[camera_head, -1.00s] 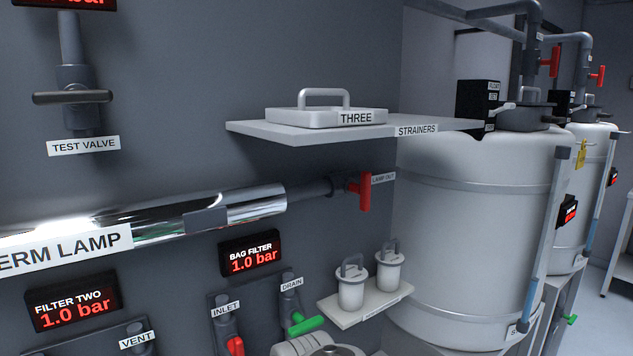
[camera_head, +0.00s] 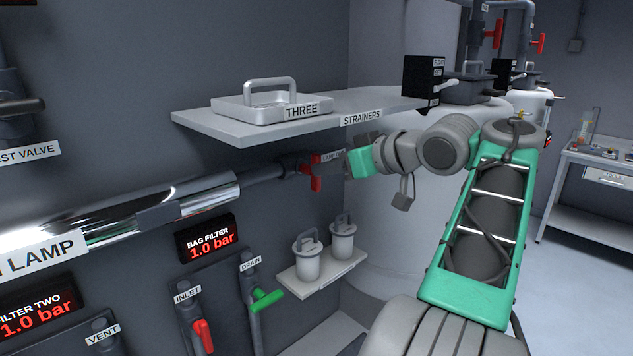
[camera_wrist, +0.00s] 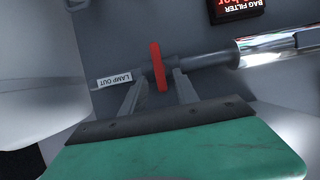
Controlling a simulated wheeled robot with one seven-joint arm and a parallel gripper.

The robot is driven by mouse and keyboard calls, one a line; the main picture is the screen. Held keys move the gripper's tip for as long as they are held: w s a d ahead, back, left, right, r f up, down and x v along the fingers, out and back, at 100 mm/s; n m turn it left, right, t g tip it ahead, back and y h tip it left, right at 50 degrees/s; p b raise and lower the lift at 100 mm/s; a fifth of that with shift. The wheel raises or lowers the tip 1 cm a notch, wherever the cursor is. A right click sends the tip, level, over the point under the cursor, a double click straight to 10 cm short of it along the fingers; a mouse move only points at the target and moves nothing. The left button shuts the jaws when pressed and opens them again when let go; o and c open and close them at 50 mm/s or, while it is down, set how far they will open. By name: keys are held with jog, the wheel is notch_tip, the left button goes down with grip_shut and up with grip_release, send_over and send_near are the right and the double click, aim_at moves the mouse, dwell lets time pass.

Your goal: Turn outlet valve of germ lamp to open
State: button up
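The germ lamp is a shiny chrome tube (camera_head: 205,197) on the wall at left, its label partly cut off. A grey pipe runs right from it to the outlet valve, which has a red handle (camera_head: 313,175) and a "LAMP OUT" label. The handle stands across the pipe. My gripper (camera_head: 333,165) is at the valve from the right, just below the shelf. In the wrist view the red handle (camera_wrist: 158,68) shows between the two spread fingertips of my gripper (camera_wrist: 159,77). The fingers look open; whether either touches the handle is unclear.
The strainers shelf (camera_head: 235,133) with a lidded tray marked "THREE" (camera_head: 270,105) juts out close above my gripper. A small shelf with two white canisters (camera_head: 343,240) is below. A large white tank (camera_head: 395,215) stands behind my arm.

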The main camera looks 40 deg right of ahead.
aim_at(316, 191)
jog(key=p+x, duration=0.1)
jog(key=x, duration=0.3)
jog(key=shift+w+f+p, duration=0.1)
jog(key=shift+w+p, duration=0.25)
jog(key=shift+p, duration=0.05)
jog(key=shift+w+f, duration=0.15)
jog(key=shift+w, duration=0.1)
jog(key=shift+c, duration=0.2)
grip_shut()
